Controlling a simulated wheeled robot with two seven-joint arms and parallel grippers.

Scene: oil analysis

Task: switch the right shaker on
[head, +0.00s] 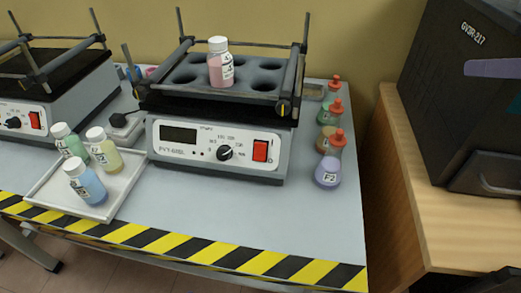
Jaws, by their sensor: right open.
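The right shaker (215,150) stands on the grey table, with a dark display, a black knob (224,153) and a red rocker switch (260,151) at the right of its front panel. Whether the switch is on cannot be told, and the display looks dark. My left gripper is not in view.
The left shaker (55,105) has its own red switch (35,120). A white tray (100,208) holds green, yellow and blue bottles. Stoppered flasks (327,173) line the table's right side. A dark machine (460,90) stands on a wooden cabinet. The table in front of the right shaker is clear.

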